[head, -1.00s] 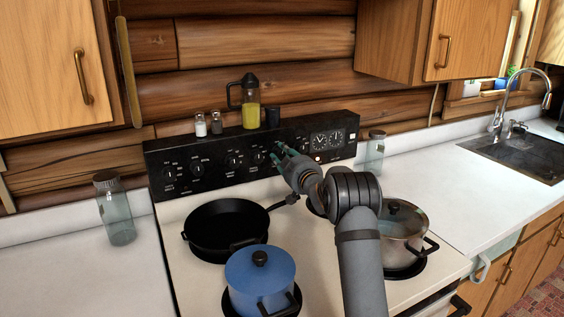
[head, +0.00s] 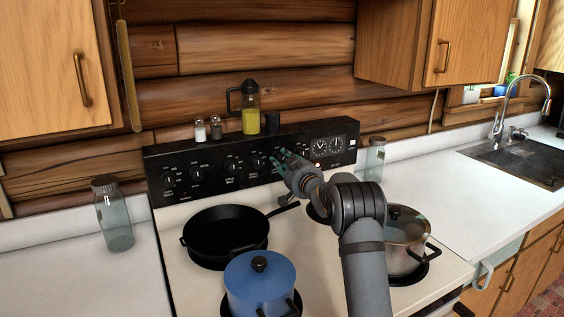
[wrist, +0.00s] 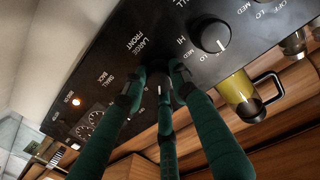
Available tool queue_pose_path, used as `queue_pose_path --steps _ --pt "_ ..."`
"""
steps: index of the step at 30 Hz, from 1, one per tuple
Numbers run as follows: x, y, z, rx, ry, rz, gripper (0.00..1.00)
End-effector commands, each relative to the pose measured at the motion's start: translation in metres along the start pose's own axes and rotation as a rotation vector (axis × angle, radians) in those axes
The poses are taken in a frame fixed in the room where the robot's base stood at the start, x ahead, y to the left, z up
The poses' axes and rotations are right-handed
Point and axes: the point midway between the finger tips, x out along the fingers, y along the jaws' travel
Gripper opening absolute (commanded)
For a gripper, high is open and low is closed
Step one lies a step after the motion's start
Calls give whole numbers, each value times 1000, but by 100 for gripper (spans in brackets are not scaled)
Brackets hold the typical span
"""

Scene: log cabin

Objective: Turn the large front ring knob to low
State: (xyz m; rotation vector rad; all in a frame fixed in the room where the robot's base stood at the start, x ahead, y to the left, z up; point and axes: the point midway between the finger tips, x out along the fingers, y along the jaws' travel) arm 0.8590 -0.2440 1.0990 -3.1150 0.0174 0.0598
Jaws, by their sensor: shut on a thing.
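The black control panel (head: 215,172) of the stove carries a row of black knobs with white markings. In the wrist view, the words "LARGE FRONT" are printed on the panel (wrist: 146,40) beside my fingertips. My gripper (head: 279,160) is at the panel, right of its middle. In the wrist view, the green fingers of my gripper (wrist: 160,78) close around a dark knob (wrist: 160,87), which shows a pale pointer line. The fingers hide most of this knob and its setting marks, so I cannot read its setting. A neighbouring knob (wrist: 215,38) stands free.
On the stovetop are a black skillet (head: 225,232), a blue lidded pot (head: 262,285) and a steel lidded pot (head: 402,240). On top of the panel stand a yellow-filled pitcher (head: 250,118) and shakers (head: 200,131). A small orange light (wrist: 76,101) glows near the dials.

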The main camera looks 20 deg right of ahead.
Motion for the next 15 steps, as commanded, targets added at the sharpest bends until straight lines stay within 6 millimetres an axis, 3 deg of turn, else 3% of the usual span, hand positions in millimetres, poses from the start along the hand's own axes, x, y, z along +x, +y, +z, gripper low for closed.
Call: queue_pose_path --steps 5,6,15 --pt "0 0 -6 -3 11 -1 1" --pt "0 0 -6 -3 11 -1 29" --pt "0 0 -3 -2 6 -1 46"
